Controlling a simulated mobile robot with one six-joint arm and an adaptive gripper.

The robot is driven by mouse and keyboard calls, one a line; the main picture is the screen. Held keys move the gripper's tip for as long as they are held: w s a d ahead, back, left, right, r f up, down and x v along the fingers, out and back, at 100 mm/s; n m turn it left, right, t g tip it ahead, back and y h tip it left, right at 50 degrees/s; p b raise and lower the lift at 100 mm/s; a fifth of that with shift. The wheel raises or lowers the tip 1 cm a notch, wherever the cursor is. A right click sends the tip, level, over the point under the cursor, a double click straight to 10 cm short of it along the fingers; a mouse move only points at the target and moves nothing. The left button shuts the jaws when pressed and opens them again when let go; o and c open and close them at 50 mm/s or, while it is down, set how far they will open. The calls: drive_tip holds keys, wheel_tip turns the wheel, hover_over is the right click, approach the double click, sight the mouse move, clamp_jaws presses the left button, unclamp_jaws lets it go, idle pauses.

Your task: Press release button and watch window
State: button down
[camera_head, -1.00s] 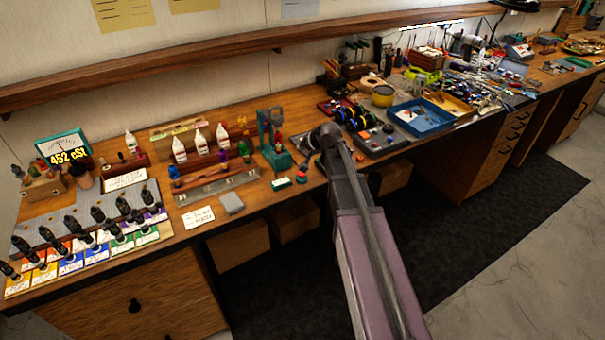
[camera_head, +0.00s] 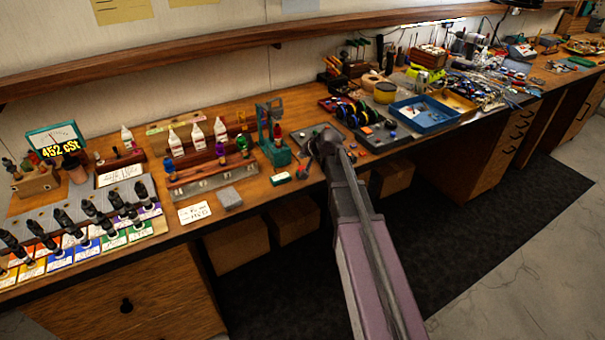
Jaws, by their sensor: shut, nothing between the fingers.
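My gripper (camera_head: 322,140) is dark and shut, at the far end of my purple-grey arm. It is over the workbench's front part, right of the green stand (camera_head: 272,135), which holds a small red part. I cannot tell which thing is the release button.
White bottles (camera_head: 198,137) stand in a row behind a metal-fronted rack (camera_head: 214,182). Black-handled tools (camera_head: 75,225) stand over coloured cards at the left. Spools (camera_head: 352,114) and a blue tray (camera_head: 424,116) are to the right. A wooden shelf (camera_head: 200,60) runs along the wall.

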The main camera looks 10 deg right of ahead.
sight(300, 167)
drive_tip(key=shift+f+b, duration=1.15)
drive_tip(key=shift+f, duration=0.3)
drive_tip(key=shift+f+b, duration=1)
drive_tip(key=shift+b, duration=0.05)
idle(1.7)
drive_tip(key=shift+r, duration=0.15)
drive_tip(key=shift+r+p, duration=0.9)
drive_tip(key=shift+p, duration=0.15)
wheel_tip(300, 167, up, 5)
drive_tip(key=p, duration=0.5)
drive_tip(key=shift+s, duration=0.15)
idle(0.9)
